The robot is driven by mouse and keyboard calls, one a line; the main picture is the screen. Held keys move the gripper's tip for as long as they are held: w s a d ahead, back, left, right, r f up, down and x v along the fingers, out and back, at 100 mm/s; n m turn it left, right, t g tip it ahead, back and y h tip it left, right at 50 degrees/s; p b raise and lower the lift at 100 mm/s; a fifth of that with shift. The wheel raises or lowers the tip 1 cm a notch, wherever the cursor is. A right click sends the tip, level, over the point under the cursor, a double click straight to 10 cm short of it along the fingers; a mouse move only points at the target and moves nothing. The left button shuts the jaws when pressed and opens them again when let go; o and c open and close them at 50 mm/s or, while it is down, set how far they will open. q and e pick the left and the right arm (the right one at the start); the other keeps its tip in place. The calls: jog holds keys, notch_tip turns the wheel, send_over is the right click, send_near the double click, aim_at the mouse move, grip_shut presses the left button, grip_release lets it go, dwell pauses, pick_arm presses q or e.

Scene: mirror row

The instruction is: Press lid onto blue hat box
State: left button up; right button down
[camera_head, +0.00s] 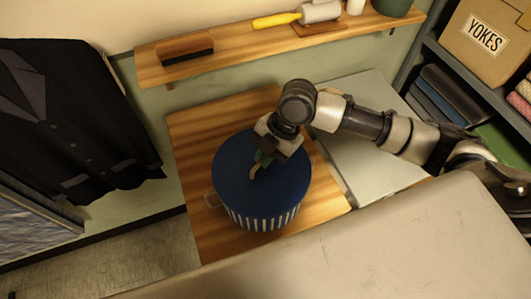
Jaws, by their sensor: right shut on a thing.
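The blue hat box (262,216) stands on a wooden table, with white vertical stripes on its side and a light loop handle at its left. The dark blue lid (236,176) lies over the top of the box; I cannot tell whether it is fully seated. My right gripper (258,170) reaches in from the right and is over the middle of the lid, shut on a small part there, seemingly the lid's handle. The fingers partly hide that part. My left gripper is not in view.
The wooden table (190,140) has bare room around the box. A wall shelf (235,50) behind holds a brush (186,47), a yellow-handled tool (277,20) and pots. A dark jacket (70,110) hangs at left. A "YOKES" carton (487,40) sits on the right rack.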

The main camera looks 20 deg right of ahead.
dwell(0.6)
jog(key=shift+f, duration=0.1)
jog(key=c, duration=0.6)
grip_release()
jog(key=shift+c, duration=0.2)
jog(key=shift+r+p, duration=4.05)
jog(key=shift+p, duration=0.1)
